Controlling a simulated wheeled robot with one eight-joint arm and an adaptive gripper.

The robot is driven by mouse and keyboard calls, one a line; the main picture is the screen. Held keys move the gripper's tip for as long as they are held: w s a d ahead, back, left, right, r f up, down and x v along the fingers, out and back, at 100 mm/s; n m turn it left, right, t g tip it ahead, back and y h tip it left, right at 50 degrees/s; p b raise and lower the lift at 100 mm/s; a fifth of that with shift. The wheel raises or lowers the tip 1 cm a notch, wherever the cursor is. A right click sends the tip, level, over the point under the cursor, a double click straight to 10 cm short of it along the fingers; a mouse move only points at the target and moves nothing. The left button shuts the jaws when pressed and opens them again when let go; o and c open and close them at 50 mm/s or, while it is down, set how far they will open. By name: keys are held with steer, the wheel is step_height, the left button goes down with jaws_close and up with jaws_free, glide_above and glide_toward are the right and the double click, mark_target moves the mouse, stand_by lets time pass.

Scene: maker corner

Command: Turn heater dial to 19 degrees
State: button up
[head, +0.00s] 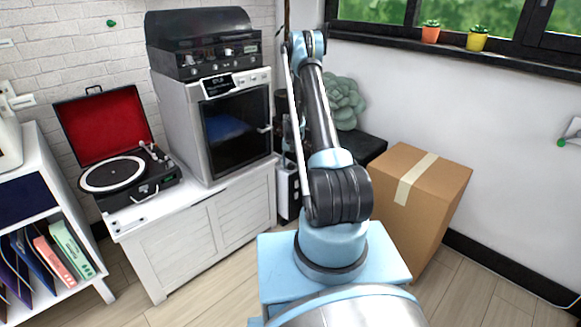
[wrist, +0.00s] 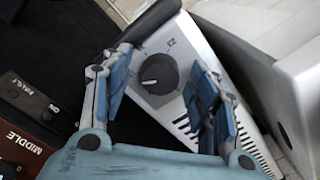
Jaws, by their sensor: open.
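The white heater (wrist: 190,45) shows in the wrist view with a round dark dial (wrist: 158,73) on its panel. In the head view the heater (head: 286,190) is a narrow white body beside the cabinet, partly hidden by my arm. My gripper is not clear there.
A white cabinet (head: 200,238) with an oven-like machine (head: 233,125) and a record player (head: 118,176) stands left of the heater. A cardboard box (head: 432,190) stands to the right.

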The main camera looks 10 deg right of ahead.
step_height(320, 180, up, 12)
stand_by(0.6)
step_height(320, 180, up, 15)
steer(key=t, duration=0.2)
glide_above(291, 164)
steer(key=s, duration=0.6)
steer(key=s+r+n+t, duration=0.2)
steer(key=s+r+t, duration=0.1)
steer(key=s+r, duration=1.65)
steer(key=s+f+n+t, duration=0.1)
steer(key=s+f+t, duration=0.15)
steer(key=s, duration=1.35)
steer(key=s+f+g, duration=0.5)
steer(key=s+f, duration=0.6)
steer(key=s, duration=0.4)
steer(key=shift+a+n, duration=0.15)
steer(key=shift+n, duration=0.15)
